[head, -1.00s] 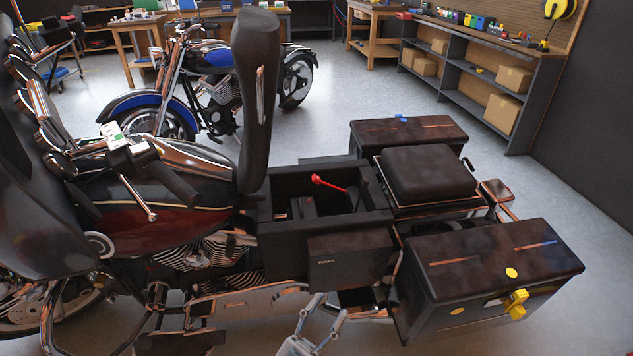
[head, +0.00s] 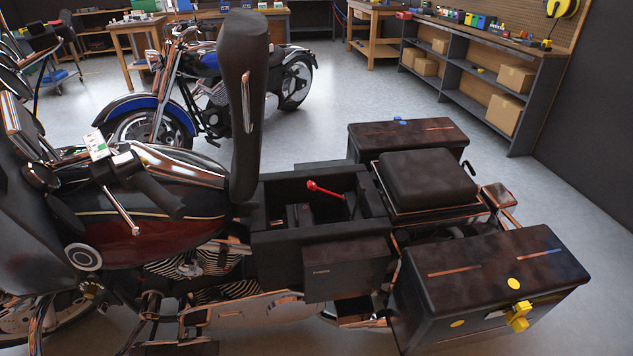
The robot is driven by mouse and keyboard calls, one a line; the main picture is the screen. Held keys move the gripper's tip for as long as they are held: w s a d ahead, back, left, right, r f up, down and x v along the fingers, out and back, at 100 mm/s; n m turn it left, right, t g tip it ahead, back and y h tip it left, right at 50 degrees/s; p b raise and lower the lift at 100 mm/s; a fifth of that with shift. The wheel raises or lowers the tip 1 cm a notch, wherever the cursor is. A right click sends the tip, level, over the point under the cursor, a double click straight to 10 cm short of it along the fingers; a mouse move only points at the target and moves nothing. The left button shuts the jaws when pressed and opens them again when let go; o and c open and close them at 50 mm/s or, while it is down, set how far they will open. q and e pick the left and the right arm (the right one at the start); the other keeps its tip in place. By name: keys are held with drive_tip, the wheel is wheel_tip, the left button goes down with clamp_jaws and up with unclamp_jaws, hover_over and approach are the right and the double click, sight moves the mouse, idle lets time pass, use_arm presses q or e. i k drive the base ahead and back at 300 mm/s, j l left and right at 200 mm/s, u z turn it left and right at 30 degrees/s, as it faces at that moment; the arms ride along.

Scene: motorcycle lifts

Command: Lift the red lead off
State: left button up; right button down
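The red lead (head: 326,190) shows as a short red piece with a rounded end, inside the open black compartment (head: 318,240) of the motorcycle. It slants down to the right above a dark block (head: 299,214), which looks like the battery. Whether the lead touches that block cannot be told. The seat (head: 247,100) stands raised upright at the left edge of the compartment. Neither of my grippers is in view, and nothing of mine is at the lead.
A dark box marked with small lettering (head: 345,270) sits on the compartment's near side. Saddlebags (head: 480,270) and a rear pad (head: 428,180) stand to the right. The handlebar grip (head: 150,190) is left of the seat. A blue motorcycle (head: 150,118) and shelving (head: 480,80) stand behind.

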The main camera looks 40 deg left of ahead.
sight(311, 185)
drive_tip(key=i+j, duration=0.45)
drive_tip(key=i, duration=0.15)
drive_tip(key=i+j, duration=0.45)
drive_tip(key=i, duration=0.15)
